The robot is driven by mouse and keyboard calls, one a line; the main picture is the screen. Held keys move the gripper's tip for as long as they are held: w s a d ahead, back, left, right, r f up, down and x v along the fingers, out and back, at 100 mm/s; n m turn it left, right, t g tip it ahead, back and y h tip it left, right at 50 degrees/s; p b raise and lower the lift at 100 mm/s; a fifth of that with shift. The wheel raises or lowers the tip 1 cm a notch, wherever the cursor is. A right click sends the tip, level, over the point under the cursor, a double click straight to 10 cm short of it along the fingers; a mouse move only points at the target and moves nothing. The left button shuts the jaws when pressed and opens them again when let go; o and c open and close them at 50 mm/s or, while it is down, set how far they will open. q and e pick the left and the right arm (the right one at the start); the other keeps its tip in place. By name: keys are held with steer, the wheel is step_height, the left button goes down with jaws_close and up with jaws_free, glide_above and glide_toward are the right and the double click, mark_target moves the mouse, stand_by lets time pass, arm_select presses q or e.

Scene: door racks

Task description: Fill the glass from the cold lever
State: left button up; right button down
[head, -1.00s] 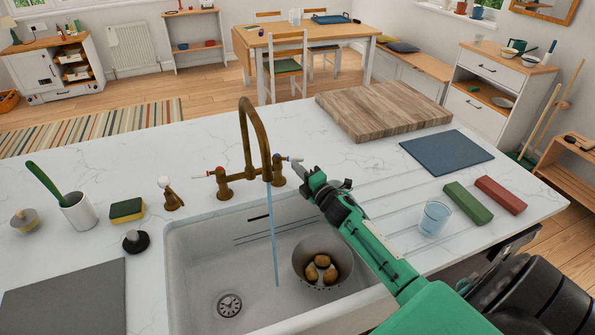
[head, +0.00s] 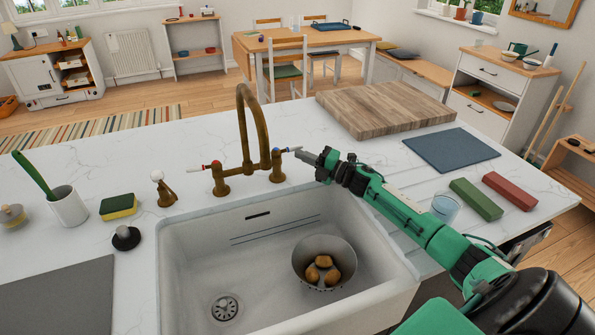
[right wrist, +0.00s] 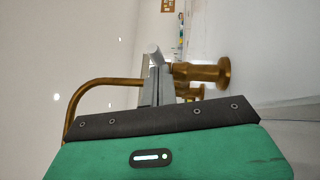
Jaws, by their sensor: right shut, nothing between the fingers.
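The brass bridge tap (head: 243,140) stands behind the white sink, and no water shows from its spout. Its cold lever (head: 289,150), with a blue band and white end, is on the right; the red-marked lever (head: 199,168) is on the left. My right gripper (head: 312,156) is shut and empty, just right of the cold lever's tip. In the right wrist view its fingers (right wrist: 158,85) are close to the lever's pale end (right wrist: 154,53); I cannot tell whether they touch. The glass (head: 446,208) stands on the counter at right, partly behind my right arm. My left gripper is not in view.
The sink (head: 190,265) holds a metal colander (head: 298,270) with several potatoes. A green block (head: 476,198) and a red block (head: 510,191) lie right of the glass. A wooden board (head: 385,105) and blue mat (head: 451,150) lie behind my arm.

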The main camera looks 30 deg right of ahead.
steer(key=shift+w+d+r, duration=0.1)
steer(key=shift+w+d, duration=0.05)
steer(key=shift+r, duration=0.1)
stand_by(0.4)
